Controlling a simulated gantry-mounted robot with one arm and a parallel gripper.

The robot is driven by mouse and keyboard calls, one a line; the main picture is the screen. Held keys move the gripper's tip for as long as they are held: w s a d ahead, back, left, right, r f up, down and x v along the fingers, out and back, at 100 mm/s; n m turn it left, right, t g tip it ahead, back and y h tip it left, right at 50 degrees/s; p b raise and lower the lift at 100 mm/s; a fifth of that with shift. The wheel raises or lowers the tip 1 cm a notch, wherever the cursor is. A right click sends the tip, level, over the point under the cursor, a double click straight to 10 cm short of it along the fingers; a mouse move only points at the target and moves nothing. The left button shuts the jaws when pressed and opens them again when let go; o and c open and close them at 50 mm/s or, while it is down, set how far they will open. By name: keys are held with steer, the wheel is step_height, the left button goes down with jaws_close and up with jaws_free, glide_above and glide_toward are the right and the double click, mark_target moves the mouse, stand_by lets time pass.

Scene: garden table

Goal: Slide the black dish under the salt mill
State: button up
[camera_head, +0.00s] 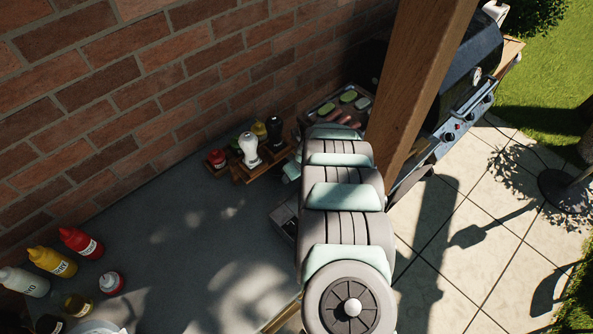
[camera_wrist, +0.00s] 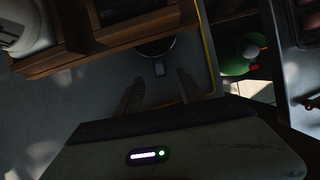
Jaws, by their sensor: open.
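The salt mill (camera_head: 249,148) appears to be the white mill standing in the wooden caddy (camera_head: 243,178) by the brick wall. In the wrist view, a white body at the upper left (camera_wrist: 28,25) looks like the same mill. A dark round thing (camera_wrist: 157,48) with a pale rim and a small tab shows below the caddy's edge; it may be the black dish, but most of it is hidden. My gripper (camera_wrist: 160,82) is open, with nothing visible between its fingers, just short of that tab. In the head view my arm hides the gripper and dish.
A black mill (camera_head: 274,130), a red jar (camera_head: 216,158) and a yellow jar (camera_head: 259,130) stand at the caddy. A food tray (camera_head: 338,108) and wooden post (camera_head: 418,85) are close by. Several bottles (camera_head: 53,262) stand at lower left. The grey table's middle is clear.

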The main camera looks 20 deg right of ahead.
steer(key=shift+x, duration=2.4)
steer(key=shift+r, duration=0.1)
jaws_close()
